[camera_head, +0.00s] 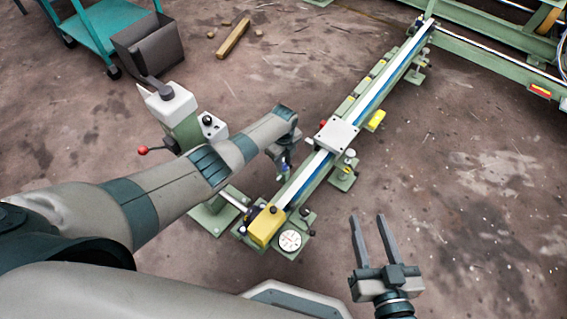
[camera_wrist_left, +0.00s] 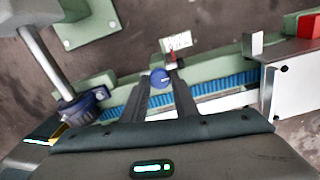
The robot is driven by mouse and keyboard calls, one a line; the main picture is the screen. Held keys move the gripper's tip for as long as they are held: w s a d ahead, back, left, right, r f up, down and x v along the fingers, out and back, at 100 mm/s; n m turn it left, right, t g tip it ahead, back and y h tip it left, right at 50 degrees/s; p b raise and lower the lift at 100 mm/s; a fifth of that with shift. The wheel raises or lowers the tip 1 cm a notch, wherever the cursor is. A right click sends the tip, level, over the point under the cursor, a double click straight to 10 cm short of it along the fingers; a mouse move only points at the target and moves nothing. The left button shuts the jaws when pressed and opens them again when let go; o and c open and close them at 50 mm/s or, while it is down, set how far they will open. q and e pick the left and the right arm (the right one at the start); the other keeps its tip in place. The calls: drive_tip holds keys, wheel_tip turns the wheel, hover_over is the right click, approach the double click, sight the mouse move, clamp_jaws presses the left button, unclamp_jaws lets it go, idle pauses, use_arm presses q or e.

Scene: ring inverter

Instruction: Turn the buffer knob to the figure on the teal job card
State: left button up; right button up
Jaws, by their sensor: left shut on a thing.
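My left gripper (camera_head: 284,168) reaches down beside the near half of the rail (camera_head: 313,170); its fingertips are small in the head view. In the left wrist view, its two dark fingers (camera_wrist_left: 161,80) are shut on a small round blue knob (camera_wrist_left: 159,78) at the rail's side. A white plate with small markings (camera_wrist_left: 177,41) and a red pointer stand just beyond the knob; the figures are too small to read. My right gripper (camera_head: 368,217) is open and empty above the floor, right of the rail's near end. I cannot make out a teal job card.
A white carriage (camera_head: 337,135) sits on the rail. A yellow block (camera_head: 266,225) and a round white dial (camera_head: 290,240) are at the near end. A green post with a red-tipped lever (camera_head: 143,150) stands left.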

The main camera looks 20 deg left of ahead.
use_arm(q)
drive_tip(key=shift+m, duration=0.5)
use_arm(e)
drive_tip(key=shift+a+r, duration=0.2)
drive_tip(key=shift+r, duration=0.15)
drive_tip(key=shift+y, duration=0.3)
drive_tip(key=shift+t, duration=0.3)
use_arm(q)
drive_tip(key=o, duration=1.1)
drive_tip(key=shift+c, duration=0.2)
use_arm(e)
drive_tip(key=shift+d, duration=0.15)
